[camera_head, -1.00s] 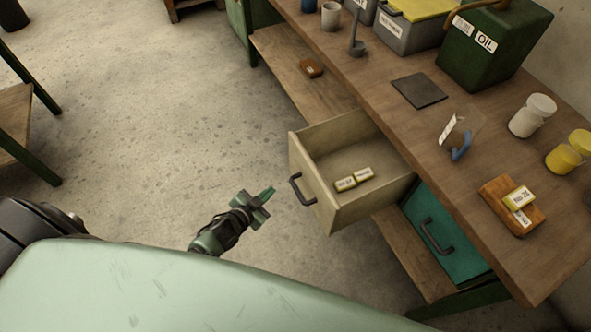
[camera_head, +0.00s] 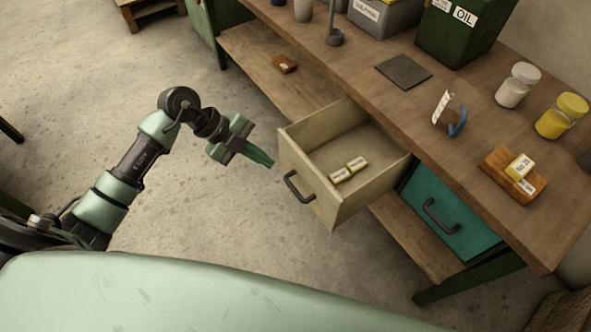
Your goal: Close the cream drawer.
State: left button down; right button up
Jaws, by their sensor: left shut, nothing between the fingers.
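The cream drawer (camera_head: 305,188) is pulled out from under the workbench. Its dark handle (camera_head: 298,187) is on the front panel. Whether the tips touch the panel I cannot tell; a slight gap seems to show. My right gripper is not in view.
A teal drawer (camera_head: 445,212) is shut to the right of the cream one. The wooden workbench top (camera_head: 400,115) holds a green oil can (camera_head: 455,40), a dark square plate (camera_head: 403,71), jars (camera_head: 561,116) and a wooden block (camera_head: 513,174).

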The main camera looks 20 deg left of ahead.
pick_arm(q)
send_near(309, 179)
jog(key=shift+y, duration=0.4)
jog(key=d+f, duration=0.2)
jog(key=f, duration=0.1)
jog(key=shift+s+d+p, duration=0.15)
jog(key=shift+d+p, duration=0.15)
jog(key=shift+d, duration=0.05)
jog(key=shift+w+d+f, duration=0.15)
jog(key=shift+w+d, duration=0.25)
jog(key=shift+w, duration=0.1)
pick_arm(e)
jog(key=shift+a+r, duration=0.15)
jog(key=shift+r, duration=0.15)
pick_arm(q)
jog(key=shift+w, duration=0.1)
